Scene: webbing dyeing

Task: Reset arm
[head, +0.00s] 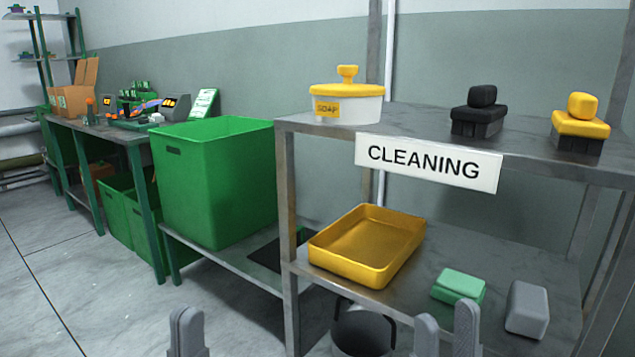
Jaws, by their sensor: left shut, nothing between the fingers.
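My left gripper (187,332) shows at the bottom edge, left of the cleaning shelf. Its grey fingers are together, with nothing seen between them. My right gripper (447,335) shows at the bottom edge, in front of the lower shelf. Its two grey fingers are apart, and the gap between them looks empty. The arms behind both grippers are out of view.
A metal shelf (440,132) with a CLEANING sign (428,163) stands at right. It holds a soap tub (346,100), brushes, a yellow tray (370,245), a green block (458,286) and a grey block (527,308). A bucket (362,332) stands below. A green bin (218,180) is left; floor at left is clear.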

